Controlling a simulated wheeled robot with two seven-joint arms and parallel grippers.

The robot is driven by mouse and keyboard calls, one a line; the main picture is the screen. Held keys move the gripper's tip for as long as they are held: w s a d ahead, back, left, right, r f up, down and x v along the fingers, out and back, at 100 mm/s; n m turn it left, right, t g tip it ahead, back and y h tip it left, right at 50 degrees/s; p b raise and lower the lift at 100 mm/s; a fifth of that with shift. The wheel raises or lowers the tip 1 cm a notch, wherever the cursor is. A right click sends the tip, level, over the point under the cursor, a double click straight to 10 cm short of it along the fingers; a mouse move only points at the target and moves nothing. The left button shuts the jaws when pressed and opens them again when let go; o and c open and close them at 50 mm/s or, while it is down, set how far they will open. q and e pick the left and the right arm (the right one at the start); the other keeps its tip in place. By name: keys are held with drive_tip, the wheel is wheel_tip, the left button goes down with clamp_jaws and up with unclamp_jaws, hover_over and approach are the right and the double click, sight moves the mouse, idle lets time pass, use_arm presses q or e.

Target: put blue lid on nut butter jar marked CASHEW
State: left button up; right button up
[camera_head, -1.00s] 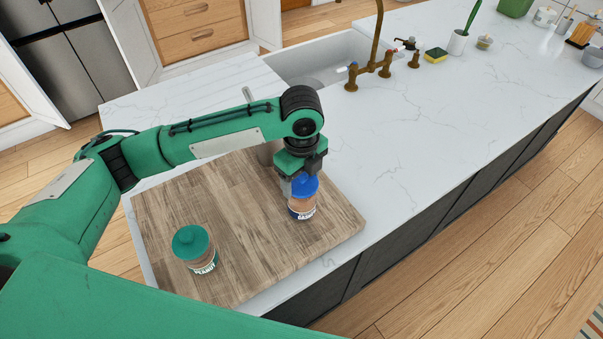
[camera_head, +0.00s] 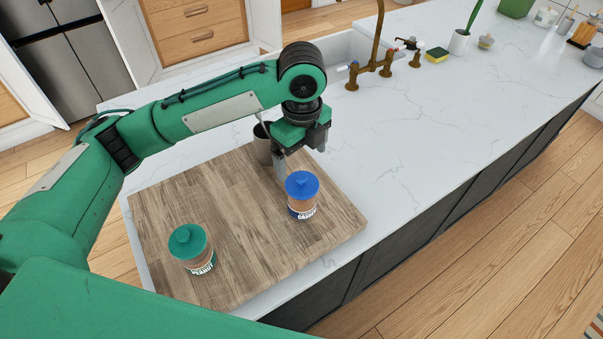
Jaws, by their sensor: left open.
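The jar marked CASHEW (camera_head: 303,207) stands upright on the wooden board, near its right side. The blue lid (camera_head: 302,184) sits on top of this jar and looks level. My left gripper (camera_head: 298,165) is open and empty, just behind and above the blue lid, apart from it as far as I can see. Its fingers are partly hidden. My right gripper is not in view.
A jar marked PEANUT (camera_head: 201,261) with a green lid (camera_head: 187,241) stands at the board's front left. A dark metal cup (camera_head: 263,143) stands at the back of the wooden board (camera_head: 225,205). The sink and brass tap (camera_head: 370,68) lie behind.

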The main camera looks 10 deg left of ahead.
sight(302, 177)
use_arm(q)
wheel_tip(302, 177, up, 6)
drive_tip(key=b, duration=0.1)
drive_tip(key=shift+r, duration=0.15)
drive_tip(key=shift+s, duration=0.1)
idle(0.4)
